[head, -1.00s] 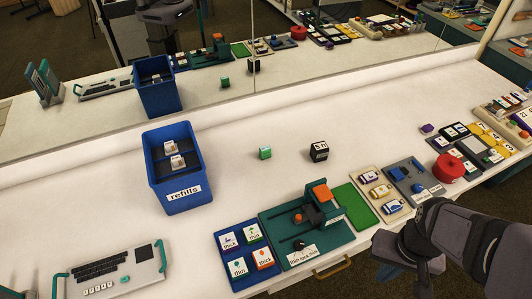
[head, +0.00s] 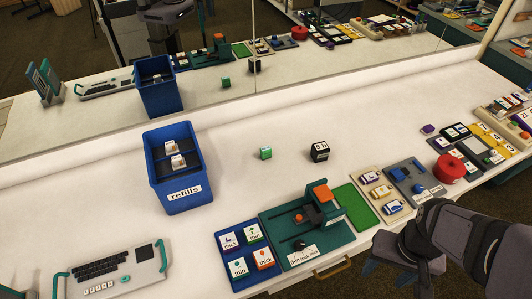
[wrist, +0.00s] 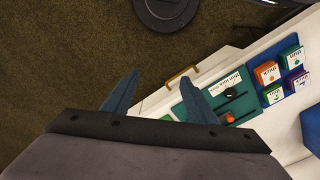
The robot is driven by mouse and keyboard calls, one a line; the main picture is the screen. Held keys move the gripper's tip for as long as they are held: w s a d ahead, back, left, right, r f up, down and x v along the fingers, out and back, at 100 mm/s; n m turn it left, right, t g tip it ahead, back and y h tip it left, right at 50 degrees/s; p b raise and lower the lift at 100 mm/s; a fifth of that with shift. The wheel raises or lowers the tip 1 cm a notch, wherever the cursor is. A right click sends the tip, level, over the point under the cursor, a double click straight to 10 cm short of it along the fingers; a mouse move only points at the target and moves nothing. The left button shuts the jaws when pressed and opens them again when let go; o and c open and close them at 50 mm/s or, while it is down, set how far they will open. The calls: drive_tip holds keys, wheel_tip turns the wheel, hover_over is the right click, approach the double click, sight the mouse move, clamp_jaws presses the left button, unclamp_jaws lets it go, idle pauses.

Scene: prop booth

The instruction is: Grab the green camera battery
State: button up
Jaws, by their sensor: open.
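The green camera battery (head: 265,153) is a small green block with a pale side. It stands on the white table in the head view, right of the blue refills bin and left of a black cube. The mirror behind shows its reflection. The wrist view does not show it. My gripper (wrist: 159,80) is open and empty, its two blue fingers apart over the floor by the table's front edge. In the head view my gripper (head: 385,266) is at the lower right, well away from the battery.
The blue refills bin (head: 198,166) holds white boxes. The black cube (head: 319,151) stands near the battery. A green press station (head: 347,236), a blue card tray (head: 230,281), a keyboard (head: 111,270) and a red round item (head: 449,168) line the front. Table around the battery is clear.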

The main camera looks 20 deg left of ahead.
drive_tip(key=w+a+f+n+t+y+b, duration=0.1)
drive_tip(key=w+a+t, duration=0.1)
drive_tip(key=w+a, duration=0.5)
drive_tip(key=w+a+f+t+b, duration=0.1)
drive_tip(key=w+a+t+b, duration=0.15)
drive_tip(key=w, duration=0.85)
drive_tip(key=w+a+f+n+t+y, duration=0.1)
drive_tip(key=w+a+t, duration=0.3)
drive_tip(key=w, duration=0.5)
drive_tip(key=a+f+n+y, duration=0.1)
drive_tip(key=a+y, duration=0.1)
drive_tip(key=a, duration=0.6)
drive_tip(key=a+f+n+y+b, duration=0.1)
drive_tip(key=a+n+y, duration=0.1)
drive_tip(key=a, duration=0.5)
drive_tip(key=a+f+n+y, duration=0.1)
drive_tip(key=a+n+y, duration=0.1)
drive_tip(key=a, duration=0.6)
drive_tip(key=shift+w+a+f+g, duration=0.2)
drive_tip(key=shift+w+a+g, duration=0.05)
drive_tip(key=shift+w+a, duration=0.1)
drive_tip(key=shift+s+a+f+n+b, duration=0.2)
drive_tip(key=shift+s+f+n+b, duration=0.1)
drive_tip(key=shift+n+b, duration=0.45)
drive_tip(key=shift+d+r+t+y+b, duration=0.25)
drive_tip(key=shift+d+t+y+b, duration=0.25)
drive_tip(key=shift+d+b, duration=0.5)
drive_tip(key=shift+d+r+n, duration=0.15)
drive_tip(key=shift+n, duration=0.1)
